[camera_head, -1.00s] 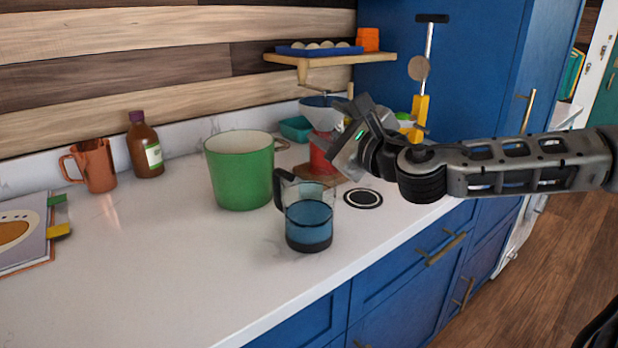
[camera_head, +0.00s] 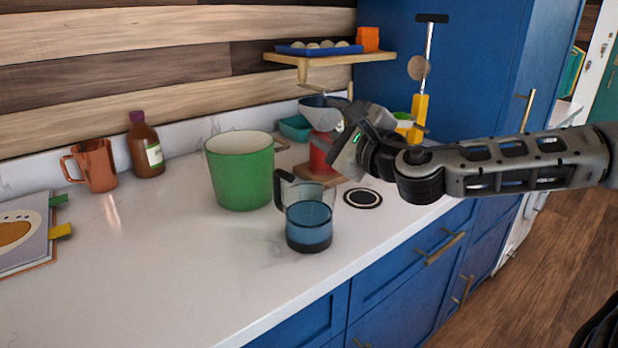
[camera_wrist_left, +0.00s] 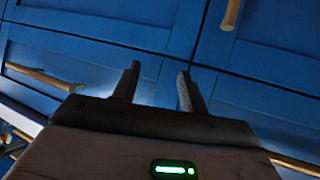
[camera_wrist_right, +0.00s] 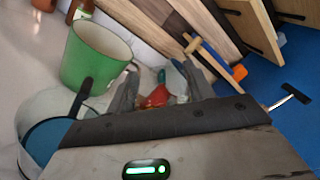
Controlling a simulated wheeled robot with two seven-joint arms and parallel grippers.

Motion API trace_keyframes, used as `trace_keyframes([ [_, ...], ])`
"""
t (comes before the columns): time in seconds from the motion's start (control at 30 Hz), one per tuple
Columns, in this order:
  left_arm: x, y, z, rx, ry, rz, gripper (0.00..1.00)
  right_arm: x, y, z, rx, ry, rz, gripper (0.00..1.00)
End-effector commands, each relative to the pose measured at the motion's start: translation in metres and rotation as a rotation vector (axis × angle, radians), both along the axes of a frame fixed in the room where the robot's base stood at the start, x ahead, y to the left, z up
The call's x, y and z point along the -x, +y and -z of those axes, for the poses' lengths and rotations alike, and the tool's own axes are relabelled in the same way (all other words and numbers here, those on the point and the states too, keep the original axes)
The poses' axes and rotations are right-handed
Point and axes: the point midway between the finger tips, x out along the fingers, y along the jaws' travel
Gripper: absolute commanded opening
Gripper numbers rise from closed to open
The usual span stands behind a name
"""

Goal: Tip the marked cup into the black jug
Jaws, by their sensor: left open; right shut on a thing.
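The black jug (camera_head: 309,226) stands upright on the counter, clear-walled, with a black handle and base and blue contents. It also shows in the right wrist view (camera_wrist_right: 45,140). My right gripper (camera_head: 340,127) is beyond it, up and to the right, shut on a pale, clear-looking cup (camera_head: 325,112). The gripper hides most of the cup; I see no mark on it and cannot tell its contents. The right wrist view shows the gripper (camera_wrist_right: 160,88) with its fingers apart around it. My left gripper (camera_wrist_left: 158,78) is open and empty before blue cabinet fronts.
A green pot (camera_head: 240,172) stands close behind the jug. A red item (camera_head: 321,155) on a wooden base is below the right gripper. A black ring (camera_head: 362,198) lies to the jug's right. A wooden shelf (camera_head: 375,58) hangs above. The front-left counter is clear.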

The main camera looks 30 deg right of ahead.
Motion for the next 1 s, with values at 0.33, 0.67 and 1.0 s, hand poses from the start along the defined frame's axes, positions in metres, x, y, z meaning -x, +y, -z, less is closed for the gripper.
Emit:
trace_keyframes([
  [0.33,0.0019,0.001,0.0012,-0.01,0.01,0.003,0.43,-0.0001,0.0006,-0.0025,0.048,-0.003,0.0,0.29],
  [0.67,0.0019,0.0014,-0.001,-0.015,0.01,0.005,0.43,-0.0001,0.0013,-0.0037,0.092,-0.004,0.0,0.29],
  [1.0,0.0018,0.0019,-0.0036,-0.021,0.01,0.006,0.43,0.0,0.0022,-0.005,0.138,-0.006,0.0,0.29],
])
